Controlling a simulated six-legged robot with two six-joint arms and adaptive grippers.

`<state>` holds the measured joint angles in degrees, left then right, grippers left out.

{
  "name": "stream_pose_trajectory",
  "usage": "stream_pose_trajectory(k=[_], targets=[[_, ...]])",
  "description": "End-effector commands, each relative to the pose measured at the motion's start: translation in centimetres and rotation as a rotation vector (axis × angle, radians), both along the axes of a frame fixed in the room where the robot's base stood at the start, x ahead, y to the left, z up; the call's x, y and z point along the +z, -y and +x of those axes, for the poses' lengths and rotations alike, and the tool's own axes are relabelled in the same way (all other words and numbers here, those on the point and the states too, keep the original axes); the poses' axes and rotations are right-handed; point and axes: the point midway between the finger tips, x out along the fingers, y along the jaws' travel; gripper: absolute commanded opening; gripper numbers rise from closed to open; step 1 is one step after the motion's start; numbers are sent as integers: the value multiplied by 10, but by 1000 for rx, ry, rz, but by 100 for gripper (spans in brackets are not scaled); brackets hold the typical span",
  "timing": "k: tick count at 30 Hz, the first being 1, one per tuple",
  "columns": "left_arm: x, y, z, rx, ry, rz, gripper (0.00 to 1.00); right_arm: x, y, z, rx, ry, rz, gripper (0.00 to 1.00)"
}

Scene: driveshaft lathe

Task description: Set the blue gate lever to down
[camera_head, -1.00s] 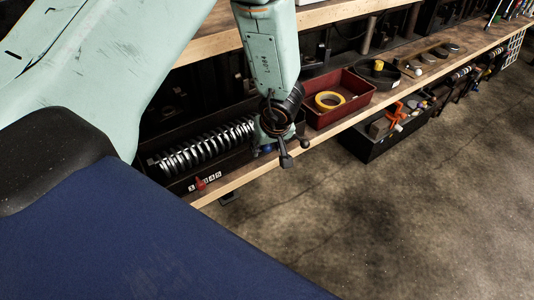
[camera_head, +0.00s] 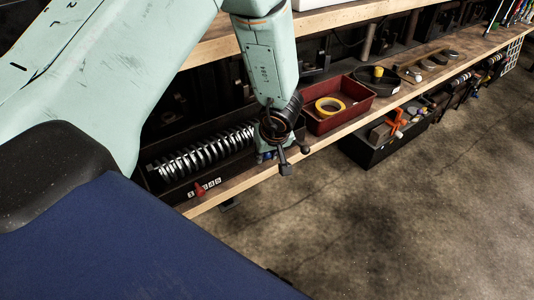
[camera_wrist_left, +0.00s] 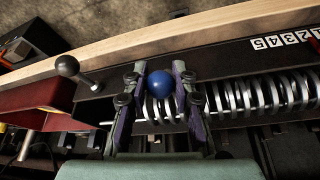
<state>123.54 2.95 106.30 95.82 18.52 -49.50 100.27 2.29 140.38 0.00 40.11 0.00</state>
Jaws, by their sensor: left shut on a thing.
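The blue gate lever's round blue knob (camera_wrist_left: 160,84) shows in the left wrist view between the two fingers of my left gripper (camera_wrist_left: 160,78). The fingers are shut on it, one on each side. In the head view my left gripper (camera_head: 268,154) hangs at the right end of the dark coil-spring unit, and only a bit of blue shows by its fingers. The lever's shaft is hidden below the knob, so I cannot tell its exact position. My right gripper is not in view.
A black-knobbed lever (camera_wrist_left: 68,66) stands close beside the gripper. A red lever (camera_head: 200,189) is on the unit's front by number labels. The silver coil (camera_head: 205,152) lies behind. A red tray (camera_head: 340,118) with a yellow roll (camera_head: 329,104) is to the right. The floor in front is open.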

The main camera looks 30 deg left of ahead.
Motion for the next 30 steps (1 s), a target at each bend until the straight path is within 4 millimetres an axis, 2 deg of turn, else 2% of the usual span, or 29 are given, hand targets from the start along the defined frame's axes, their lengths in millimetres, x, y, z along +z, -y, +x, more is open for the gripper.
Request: stream_pose_trajectory(k=[14, 23, 30], targets=[[-3, 3, -1, -5, 21, 58, 0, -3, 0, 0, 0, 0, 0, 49], [-11, 9, -4, -8, 80, 202, 0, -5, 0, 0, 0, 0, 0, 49], [-22, 13, -6, -8, 156, 383, 0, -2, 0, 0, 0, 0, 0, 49]])
